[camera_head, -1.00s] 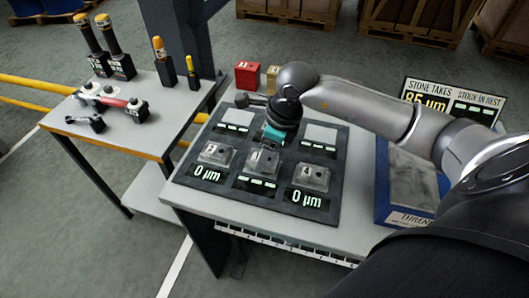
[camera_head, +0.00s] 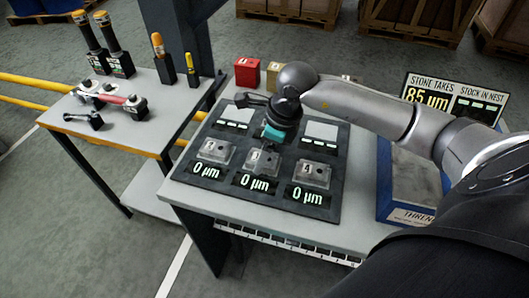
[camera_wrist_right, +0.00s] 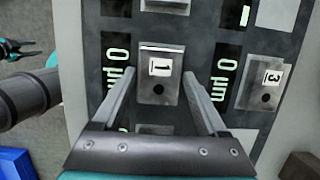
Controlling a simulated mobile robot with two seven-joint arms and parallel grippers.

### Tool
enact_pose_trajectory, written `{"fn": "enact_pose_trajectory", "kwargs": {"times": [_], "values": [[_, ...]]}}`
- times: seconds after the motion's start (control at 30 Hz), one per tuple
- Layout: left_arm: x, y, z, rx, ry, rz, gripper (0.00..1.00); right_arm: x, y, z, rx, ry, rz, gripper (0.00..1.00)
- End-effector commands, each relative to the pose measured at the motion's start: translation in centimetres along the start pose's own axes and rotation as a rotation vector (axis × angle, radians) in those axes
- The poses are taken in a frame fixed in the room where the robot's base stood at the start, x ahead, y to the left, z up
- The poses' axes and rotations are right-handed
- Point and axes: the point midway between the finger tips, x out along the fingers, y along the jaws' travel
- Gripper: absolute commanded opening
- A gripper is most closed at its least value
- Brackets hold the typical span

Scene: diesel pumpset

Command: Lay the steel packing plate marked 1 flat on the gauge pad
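The steel packing plate marked 1 (camera_head: 262,161) lies flat, as far as I can see, in the middle of the front row on the dark gauge board (camera_head: 208,183). The display just in front of it reads 0 µm. The right wrist view shows plate 1 (camera_wrist_right: 160,75), label up, between the two fingers of my right gripper (camera_wrist_right: 160,72). The fingers are spread, one along each side, with narrow gaps. In the head view my right gripper (camera_head: 270,142) is over the plate and partly hides it. The pad under the plate is hidden.
Bare light pads (camera_head: 320,132) lie behind. Red (camera_head: 247,71) and tan blocks stand at the back. A blue-framed stone (camera_head: 415,180) is on the right. A tool bench (camera_head: 140,122) stands left.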

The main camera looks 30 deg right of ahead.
Motion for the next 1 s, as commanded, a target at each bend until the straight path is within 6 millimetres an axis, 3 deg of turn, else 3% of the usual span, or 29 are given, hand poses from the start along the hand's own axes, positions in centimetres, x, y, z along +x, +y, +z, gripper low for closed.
{"fn": "enact_pose_trajectory", "kwargs": {"times": [0.17, 0.53, 0.67, 1.0], "values": [[0.0, 0.0, 0.0, 0.000, 0.000, 0.000, 0.50, 0.0, 0.0, -0.1, 0.000, 0.002, 0.001, 0.97], [-0.2, 0.0, 0.0, 0.001, 0.000, 0.000, 0.50, -0.7, 0.0, -0.1, 0.000, 0.004, 0.001, 0.97], [-0.6, 0.0, -0.1, 0.001, 0.000, 0.000, 0.50, -2.9, -0.1, -0.1, -0.002, 0.003, -0.003, 0.97], [-1.7, 0.0, -0.2, 0.001, 0.000, 0.000, 0.50, -11.0, -0.1, 0.0, -0.001, 0.002, -0.004, 0.97]]}}
